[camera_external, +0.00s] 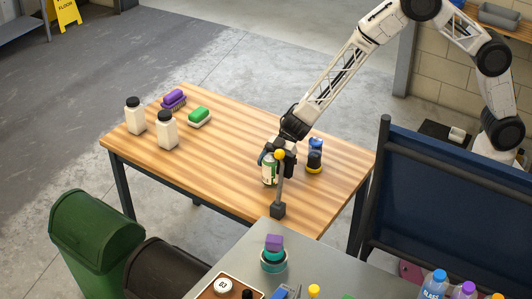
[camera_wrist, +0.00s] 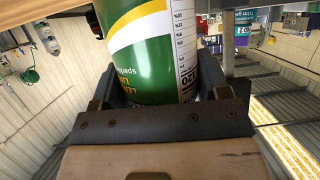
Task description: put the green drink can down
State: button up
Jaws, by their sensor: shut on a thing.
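The green drink can (camera_external: 268,172) is green and white and stands about upright over the near right part of the wooden table (camera_external: 228,172). My gripper (camera_external: 274,160) is shut on it from the side. In the wrist view the can (camera_wrist: 150,50) fills the space between the two dark fingers of my gripper (camera_wrist: 158,78), its printed label facing the camera. Whether its base touches the tabletop, I cannot tell. A post partly covers my gripper in the external view.
A post with a yellow ball (camera_external: 280,155) stands just in front of the can. A black, yellow and blue item (camera_external: 315,158) is close on the right. Two white bottles (camera_external: 167,132), a green brush (camera_external: 199,117) and a purple brush (camera_external: 174,98) are at the left. The table's middle is clear.

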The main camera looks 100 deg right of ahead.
jog(key=shift+f, duration=0.35)
jog(key=shift+f, duration=0.15)
jog(key=o, duration=1.1)
jog(key=shift+o, duration=0.2)
jog(key=shift+d, duration=0.1)
jog(key=v, duration=0.7)
jog(key=shift+s+r, duration=0.15)
jog(key=shift+r, duration=0.1)
jog(key=shift+d, duration=0.1)
